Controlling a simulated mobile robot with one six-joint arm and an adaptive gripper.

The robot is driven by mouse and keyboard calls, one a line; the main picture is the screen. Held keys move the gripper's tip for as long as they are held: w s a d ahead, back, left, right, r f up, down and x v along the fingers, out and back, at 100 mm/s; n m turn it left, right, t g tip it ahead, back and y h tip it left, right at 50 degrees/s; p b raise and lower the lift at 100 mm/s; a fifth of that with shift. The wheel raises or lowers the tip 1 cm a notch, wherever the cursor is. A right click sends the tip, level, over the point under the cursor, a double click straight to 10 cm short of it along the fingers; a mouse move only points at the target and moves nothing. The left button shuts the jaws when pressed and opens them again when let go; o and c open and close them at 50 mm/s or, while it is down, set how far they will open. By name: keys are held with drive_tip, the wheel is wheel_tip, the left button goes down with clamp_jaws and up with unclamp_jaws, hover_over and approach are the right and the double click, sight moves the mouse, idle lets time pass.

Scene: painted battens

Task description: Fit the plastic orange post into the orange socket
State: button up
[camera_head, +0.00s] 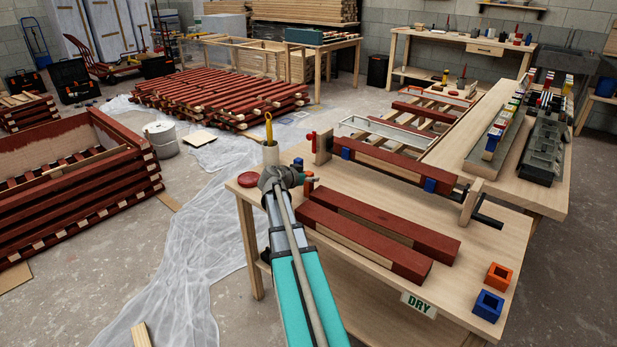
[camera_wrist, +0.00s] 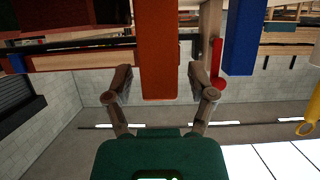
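The orange post (camera_head: 309,184) stands near the left end of the workbench, right beside my gripper (camera_head: 292,178). In the wrist view, which looks upside down, the orange post (camera_wrist: 160,50) lies between the two fingers of my gripper (camera_wrist: 160,80). A narrow gap shows between the post and each finger, so the gripper is open around it. The post's far part runs out of the wrist frame. The orange socket (camera_head: 498,277) is a square hollow block at the bench's right end, far from my gripper.
A blue socket (camera_head: 488,306) stands beside the orange one. A blue post (camera_head: 298,163) stands close behind the gripper. Two red battens (camera_head: 385,228) lie across the bench between gripper and sockets. A clamped batten (camera_head: 395,166) and a pot with a yellow-handled brush (camera_head: 270,151) are behind.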

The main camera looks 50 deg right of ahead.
drive_tip(key=shift+r, duration=0.15)
drive_tip(key=shift+a+r+p, duration=0.3)
drive_tip(key=shift+a+p, duration=0.15)
drive_tip(key=shift+a, duration=0.1)
drive_tip(key=p+v, duration=0.4)
drive_tip(key=v, duration=0.6)
drive_tip(key=shift+a, duration=0.35)
drive_tip(key=shift+s+r, duration=0.1)
drive_tip(key=s+a+f+n+y, duration=0.2)
drive_tip(key=a+f+n+y, duration=0.1)
drive_tip(key=a, duration=1)
drive_tip(key=s+a+f+n+y, duration=0.3)
drive_tip(key=a+n+y, duration=0.3)
drive_tip(key=a, duration=0.8)
drive_tip(key=s+a+f+n+g+y, duration=0.1)
drive_tip(key=s+a+f+n+y, duration=0.2)
drive_tip(key=a+n, duration=0.5)
drive_tip(key=a+f+y, duration=0.1)
drive_tip(key=a+f, duration=0.1)
drive_tip(key=a, duration=0.4)
drive_tip(key=shift+s+a+f+y, duration=0.15)
drive_tip(key=shift+f+y, duration=0.1)
drive_tip(key=shift+y, duration=0.05)
